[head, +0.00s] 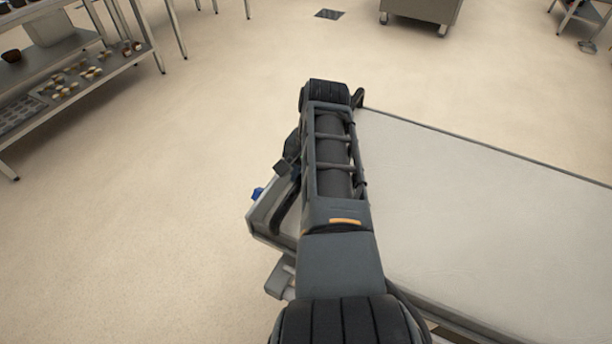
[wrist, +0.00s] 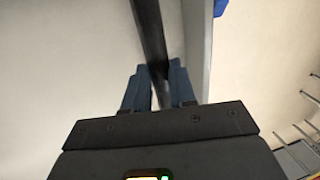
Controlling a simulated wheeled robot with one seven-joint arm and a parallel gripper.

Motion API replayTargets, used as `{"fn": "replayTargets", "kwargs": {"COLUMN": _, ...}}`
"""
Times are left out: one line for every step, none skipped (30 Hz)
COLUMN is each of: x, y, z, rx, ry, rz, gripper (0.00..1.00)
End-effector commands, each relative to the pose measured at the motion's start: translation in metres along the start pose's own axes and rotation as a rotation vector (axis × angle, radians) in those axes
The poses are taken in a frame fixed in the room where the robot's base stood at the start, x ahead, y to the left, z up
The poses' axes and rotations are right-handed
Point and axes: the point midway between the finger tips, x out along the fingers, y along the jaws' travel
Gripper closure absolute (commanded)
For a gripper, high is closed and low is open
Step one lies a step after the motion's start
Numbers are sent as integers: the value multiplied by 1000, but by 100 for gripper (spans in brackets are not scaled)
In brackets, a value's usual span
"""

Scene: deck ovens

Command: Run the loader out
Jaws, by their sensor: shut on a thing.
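The loader (head: 470,215) is a wide, flat, pale bed with a thin metal rim, filling the right of the head view. A dark handle bar (wrist: 150,30) runs along its end in the wrist view. My gripper (wrist: 159,70) is shut on this bar, one blue-grey finger on each side. In the head view my arm hides the gripper and most of the bar. A blue piece (head: 257,194) sits at the loader's near left end; a blue piece also shows at the top of the wrist view (wrist: 220,7).
A metal rack (head: 95,75) with trays of small goods stands at the upper left. A steel cabinet on casters (head: 422,12) stands at the far side. A dark floor drain (head: 329,14) lies between them. The floor (head: 150,230) left of the loader is clear.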

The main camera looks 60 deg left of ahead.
Motion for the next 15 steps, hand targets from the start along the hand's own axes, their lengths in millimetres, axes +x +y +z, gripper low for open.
{"fn": "replayTargets", "kwargs": {"x": -1, "y": -8, "z": 0, "rx": -7, "ry": 6, "rz": -13, "gripper": 100}}
{"fn": "replayTargets", "kwargs": {"x": -1, "y": -8, "z": 0, "rx": -7, "ry": 6, "rz": -14, "gripper": 100}}
{"fn": "replayTargets", "kwargs": {"x": -1, "y": -9, "z": 1, "rx": -7, "ry": 7, "rz": -14, "gripper": 100}}
{"fn": "replayTargets", "kwargs": {"x": -1, "y": -9, "z": 1, "rx": -7, "ry": 7, "rz": -14, "gripper": 100}}
{"fn": "replayTargets", "kwargs": {"x": -1, "y": -9, "z": 1, "rx": -7, "ry": 7, "rz": -14, "gripper": 74}}
{"fn": "replayTargets", "kwargs": {"x": -1, "y": -9, "z": 0, "rx": -7, "ry": 7, "rz": -15, "gripper": 70}}
{"fn": "replayTargets", "kwargs": {"x": -1, "y": -9, "z": 0, "rx": -7, "ry": 7, "rz": -14, "gripper": 67}}
{"fn": "replayTargets", "kwargs": {"x": -1, "y": -9, "z": 0, "rx": -7, "ry": 7, "rz": -14, "gripper": 64}}
{"fn": "replayTargets", "kwargs": {"x": -1, "y": -8, "z": 0, "rx": -7, "ry": 6, "rz": -13, "gripper": 60}}
{"fn": "replayTargets", "kwargs": {"x": -1, "y": -8, "z": 0, "rx": -7, "ry": 6, "rz": -13, "gripper": 57}}
{"fn": "replayTargets", "kwargs": {"x": -1, "y": -8, "z": 0, "rx": -7, "ry": 6, "rz": -12, "gripper": 55}}
{"fn": "replayTargets", "kwargs": {"x": -1, "y": -7, "z": 0, "rx": -6, "ry": 6, "rz": -11, "gripper": 51}}
{"fn": "replayTargets", "kwargs": {"x": -1, "y": -7, "z": 0, "rx": -6, "ry": 5, "rz": -11, "gripper": 50}}
{"fn": "replayTargets", "kwargs": {"x": -1, "y": -6, "z": 0, "rx": -6, "ry": 5, "rz": -10, "gripper": 50}}
{"fn": "replayTargets", "kwargs": {"x": 0, "y": -6, "z": 0, "rx": -5, "ry": 5, "rz": -10, "gripper": 50}}
